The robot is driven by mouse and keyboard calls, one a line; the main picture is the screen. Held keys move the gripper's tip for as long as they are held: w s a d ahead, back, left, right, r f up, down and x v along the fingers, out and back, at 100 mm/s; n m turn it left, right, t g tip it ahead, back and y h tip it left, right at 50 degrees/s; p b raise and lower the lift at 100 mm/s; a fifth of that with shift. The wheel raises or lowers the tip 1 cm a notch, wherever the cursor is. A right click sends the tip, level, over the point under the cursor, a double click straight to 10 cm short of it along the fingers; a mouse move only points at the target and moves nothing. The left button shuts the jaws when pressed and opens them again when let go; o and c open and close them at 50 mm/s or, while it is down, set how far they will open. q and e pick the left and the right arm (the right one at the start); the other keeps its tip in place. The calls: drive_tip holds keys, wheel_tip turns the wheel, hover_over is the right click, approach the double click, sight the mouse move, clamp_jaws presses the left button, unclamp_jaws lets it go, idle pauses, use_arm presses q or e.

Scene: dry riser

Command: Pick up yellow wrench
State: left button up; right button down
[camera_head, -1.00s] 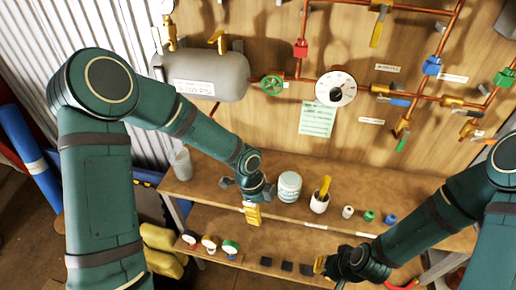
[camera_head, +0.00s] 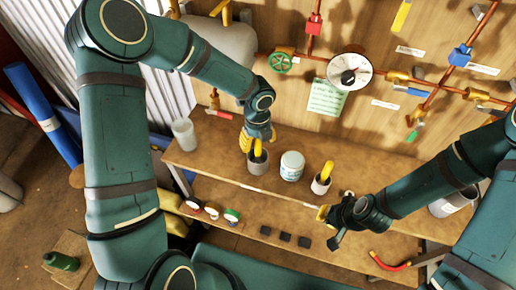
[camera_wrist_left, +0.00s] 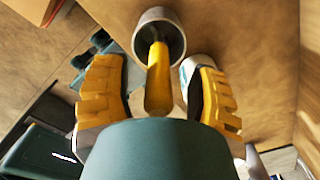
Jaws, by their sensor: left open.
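A yellow handle, seemingly the yellow wrench (camera_head: 258,148), stands in a grey cup (camera_head: 258,166) on the upper shelf. In the left wrist view the yellow handle (camera_wrist_left: 158,85) rises from the round cup (camera_wrist_left: 176,28) and lies between the fingers. My left gripper (camera_head: 258,143) is open above the cup, its fingers (camera_wrist_left: 158,95) on both sides of the handle with visible gaps. The handle's lower end is hidden in the cup. My right gripper (camera_head: 328,226) is open and empty in front of the shelf, away from the cup.
A white jar (camera_head: 292,166) and a white cup (camera_head: 319,187) with another yellow handle (camera_head: 326,171) stand to the right. A clear tumbler (camera_head: 184,134) stands left. Gauges (camera_head: 212,210) and black blocks (camera_head: 285,236) sit on the lower shelf. Copper pipes and a gauge (camera_head: 349,72) are behind.

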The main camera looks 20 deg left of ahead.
use_arm(q)
drive_tip(key=shift+s+f, duration=0.1)
drive_tip(key=shift+f, duration=0.45)
clamp_jaws()
